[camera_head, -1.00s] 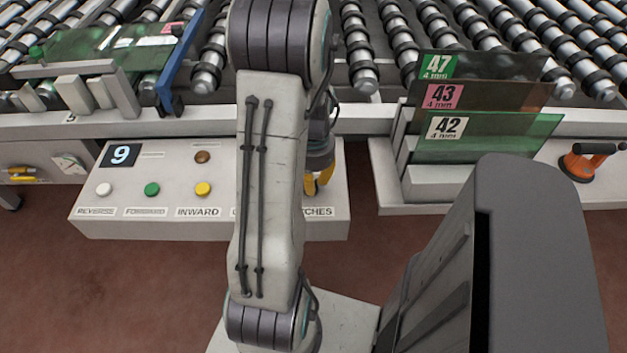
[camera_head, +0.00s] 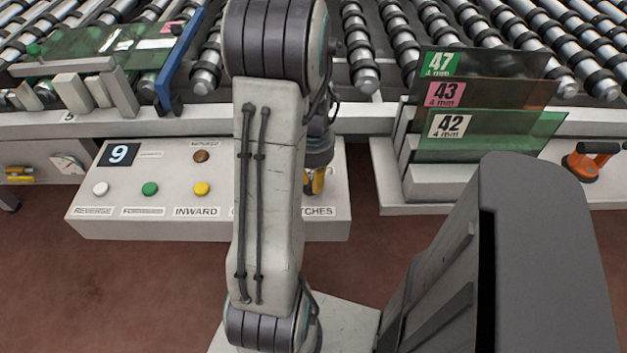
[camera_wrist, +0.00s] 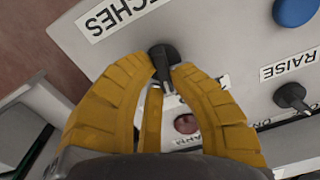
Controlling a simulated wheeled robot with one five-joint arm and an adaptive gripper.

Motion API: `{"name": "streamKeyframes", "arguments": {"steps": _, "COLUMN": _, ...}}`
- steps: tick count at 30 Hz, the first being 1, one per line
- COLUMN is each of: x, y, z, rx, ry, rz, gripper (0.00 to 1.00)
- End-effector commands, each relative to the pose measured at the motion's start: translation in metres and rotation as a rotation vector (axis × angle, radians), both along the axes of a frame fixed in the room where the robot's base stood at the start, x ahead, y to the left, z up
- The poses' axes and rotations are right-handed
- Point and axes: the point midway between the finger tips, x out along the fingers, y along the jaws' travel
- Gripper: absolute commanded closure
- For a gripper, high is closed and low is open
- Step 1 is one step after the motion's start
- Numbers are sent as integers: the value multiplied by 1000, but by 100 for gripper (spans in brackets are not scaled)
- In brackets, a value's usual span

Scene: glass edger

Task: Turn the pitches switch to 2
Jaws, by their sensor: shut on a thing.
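The pitches switch (camera_wrist: 163,56) is a small black knob on the control panel, beside a label of which "TCHES" (camera_wrist: 116,14) can be read in the wrist view. My gripper (camera_wrist: 160,72) has yellow fingers closed around this knob from both sides. The knob's pointer and any position numbers are hidden by the fingers. In the head view my gripper (camera_head: 314,182) is partly hidden behind my arm, over the right end of the panel (camera_head: 125,222), and the knob cannot be seen there.
Another black knob (camera_wrist: 291,95) sits by a "RAISE" label, near a blue button (camera_wrist: 294,10). White, green and yellow (camera_head: 202,188) buttons and a display reading 9 (camera_head: 119,155) are on the panel's left. Numbered glass sheets (camera_head: 490,132) stand in a rack to the right.

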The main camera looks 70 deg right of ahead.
Motion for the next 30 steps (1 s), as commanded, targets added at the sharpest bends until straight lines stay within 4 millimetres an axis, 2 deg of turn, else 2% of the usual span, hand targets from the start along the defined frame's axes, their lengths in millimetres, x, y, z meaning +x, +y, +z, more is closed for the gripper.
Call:
{"name": "streamKeyframes", "arguments": {"steps": 12, "x": 1, "y": 0, "z": -1, "rx": 2, "ry": 0, "rz": 178, "gripper": 100}}
{"name": "streamKeyframes", "arguments": {"steps": 28, "x": 1, "y": 0, "z": -1, "rx": 3, "ry": 1, "rz": 202, "gripper": 100}}
{"name": "streamKeyframes", "arguments": {"steps": 29, "x": 1, "y": 0, "z": -1, "rx": 3, "ry": 1, "rz": 202, "gripper": 81}}
{"name": "streamKeyframes", "arguments": {"steps": 30, "x": 1, "y": 0, "z": -1, "rx": 3, "ry": 1, "rz": 201, "gripper": 77}}
